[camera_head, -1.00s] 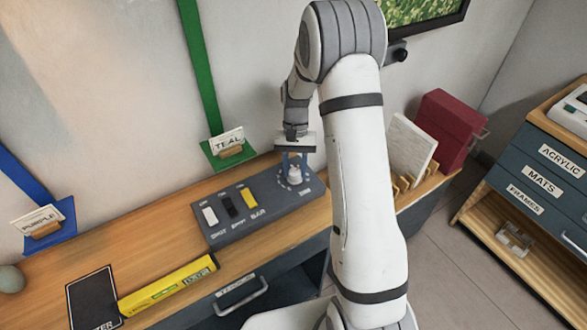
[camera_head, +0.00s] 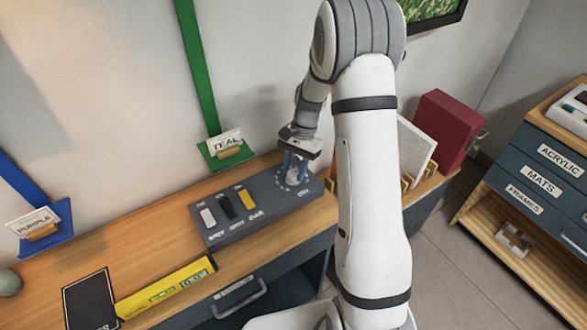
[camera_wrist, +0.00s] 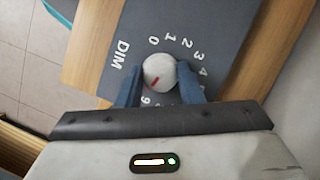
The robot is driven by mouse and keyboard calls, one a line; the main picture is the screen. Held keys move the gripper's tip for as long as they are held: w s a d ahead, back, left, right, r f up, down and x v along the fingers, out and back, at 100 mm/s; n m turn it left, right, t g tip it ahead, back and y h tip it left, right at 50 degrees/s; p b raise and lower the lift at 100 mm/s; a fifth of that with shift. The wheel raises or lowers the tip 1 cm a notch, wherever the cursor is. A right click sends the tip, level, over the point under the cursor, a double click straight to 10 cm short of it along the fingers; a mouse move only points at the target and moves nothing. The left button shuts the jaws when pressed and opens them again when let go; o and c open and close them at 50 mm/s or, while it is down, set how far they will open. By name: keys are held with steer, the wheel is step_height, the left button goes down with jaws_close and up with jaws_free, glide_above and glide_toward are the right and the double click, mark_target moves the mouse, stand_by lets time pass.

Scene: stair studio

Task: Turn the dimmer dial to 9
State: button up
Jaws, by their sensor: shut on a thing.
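The dimmer dial (camera_wrist: 159,69) is a round white knob on the grey control panel (camera_wrist: 222,18), with numbers printed around it and "DIM" beside it. Its red mark points down and left in the wrist view, toward the printed 9 (camera_wrist: 146,100). Several numbers are hidden by my fingers and wrist. My gripper (camera_wrist: 159,84) is shut on the dial, one blue finger on each side. In the head view my gripper (camera_head: 295,168) comes down over the dial at the panel's right end, and the dial is mostly hidden there.
Three switches, white (camera_head: 208,217), black (camera_head: 227,206) and yellow (camera_head: 247,199), sit left of the dial. A yellow level (camera_head: 165,288) lies on the wooden bench. A rack with a white board (camera_head: 414,150) and a red binder (camera_head: 447,130) stand to the right.

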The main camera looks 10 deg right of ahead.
steer(key=shift+s, duration=0.1)
steer(key=o, duration=1)
steer(key=shift+c, duration=0.2)
steer(key=v, duration=0.7)
steer(key=shift+r, duration=0.35)
